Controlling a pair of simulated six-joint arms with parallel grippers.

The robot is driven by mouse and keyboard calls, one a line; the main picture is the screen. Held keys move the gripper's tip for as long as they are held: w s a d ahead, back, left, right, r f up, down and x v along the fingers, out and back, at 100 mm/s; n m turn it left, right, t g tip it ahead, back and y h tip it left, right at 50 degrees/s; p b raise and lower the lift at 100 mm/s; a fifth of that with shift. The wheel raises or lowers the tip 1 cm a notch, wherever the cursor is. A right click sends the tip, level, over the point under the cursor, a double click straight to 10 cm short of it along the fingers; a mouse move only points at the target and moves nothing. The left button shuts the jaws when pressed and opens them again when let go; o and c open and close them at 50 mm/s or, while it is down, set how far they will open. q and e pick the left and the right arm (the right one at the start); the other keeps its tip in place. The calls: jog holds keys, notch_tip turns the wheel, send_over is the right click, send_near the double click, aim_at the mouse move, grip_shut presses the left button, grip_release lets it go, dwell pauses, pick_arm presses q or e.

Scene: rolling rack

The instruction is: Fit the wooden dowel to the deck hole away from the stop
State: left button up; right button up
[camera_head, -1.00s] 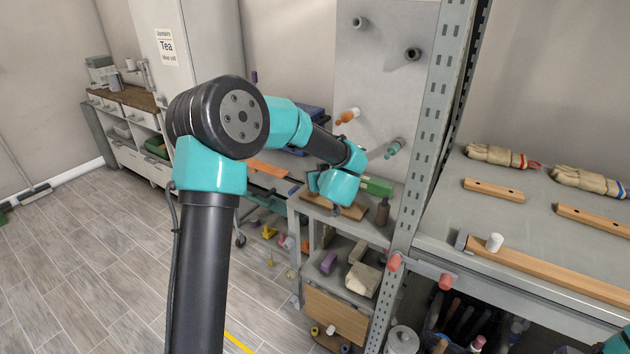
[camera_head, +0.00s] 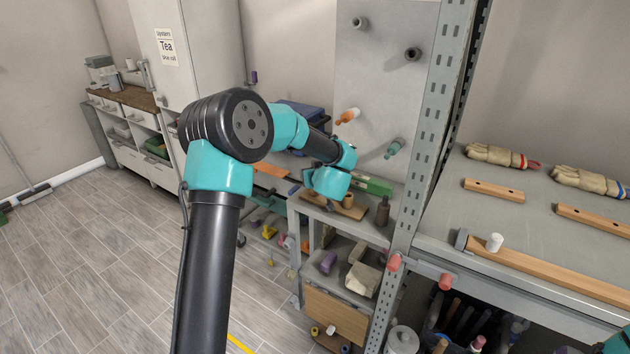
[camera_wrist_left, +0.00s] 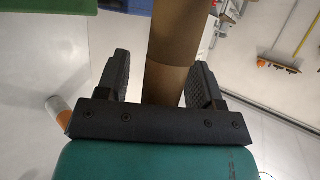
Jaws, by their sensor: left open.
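A tan wooden cylinder, likely the dowel (camera_head: 348,201), stands upright on a brown wooden board (camera_head: 359,212) on the bench top. My left gripper (camera_head: 316,192) is beside it, on its left, with fingertips mostly hidden by the wrist. In the left wrist view a brown cylinder (camera_wrist_left: 178,50) lies between the open fingers (camera_wrist_left: 160,80), with gaps beside it. Its lower end is hidden behind the gripper body. I cannot make out the deck hole or the stop on this board.
A green block (camera_head: 373,185) and a dark bottle (camera_head: 383,211) stand close to the board. The grey panel (camera_head: 385,75) with pegs rises behind.

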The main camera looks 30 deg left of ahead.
pick_arm(q)
jog(key=shift+c, duration=0.4)
jog(key=c, duration=1)
notch_tip(320, 180, up, 10)
jog(key=shift+r, duration=0.1)
dwell(0.4)
